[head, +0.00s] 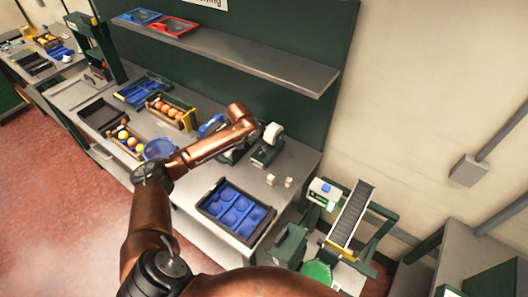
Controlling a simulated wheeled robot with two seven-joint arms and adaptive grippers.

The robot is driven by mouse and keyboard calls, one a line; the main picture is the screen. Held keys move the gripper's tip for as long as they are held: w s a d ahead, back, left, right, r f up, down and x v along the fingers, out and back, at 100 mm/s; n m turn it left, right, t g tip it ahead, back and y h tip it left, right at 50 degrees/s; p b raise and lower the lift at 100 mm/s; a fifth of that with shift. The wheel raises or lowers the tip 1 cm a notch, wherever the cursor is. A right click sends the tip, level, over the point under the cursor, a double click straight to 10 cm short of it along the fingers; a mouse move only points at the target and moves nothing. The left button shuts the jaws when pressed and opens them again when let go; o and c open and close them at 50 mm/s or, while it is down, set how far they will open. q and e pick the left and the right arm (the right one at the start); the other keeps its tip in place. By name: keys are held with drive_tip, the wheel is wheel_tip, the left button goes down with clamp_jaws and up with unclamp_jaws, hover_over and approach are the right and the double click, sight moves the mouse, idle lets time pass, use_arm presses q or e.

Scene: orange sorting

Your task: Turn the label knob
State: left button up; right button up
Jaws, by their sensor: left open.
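A label machine (265,153) with a dark green body and a white roll (273,133) on top stands on the grey bench near the green back panel. I cannot make out its knob at this size. My left arm crosses the bench and bends down beside the machine. My left gripper (232,154) is open, just left of the machine and low over the bench. The arm partly hides it, and I cannot tell whether it touches the machine. My right gripper is not in view.
Two small pale boxes (279,181) stand right of the machine. Crates of oranges (171,112) and a blue bowl (159,149) are to the left. A shelf (240,55) overhangs behind. A ramp (351,214) stands at right.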

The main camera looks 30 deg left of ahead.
sight(261, 152)
use_arm(q)
drive_tip(key=shift+x, duration=4.2)
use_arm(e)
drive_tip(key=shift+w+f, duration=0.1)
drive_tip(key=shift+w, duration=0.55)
use_arm(q)
drive_tip(key=shift+c, duration=0.7)
drive_tip(key=c, duration=1)
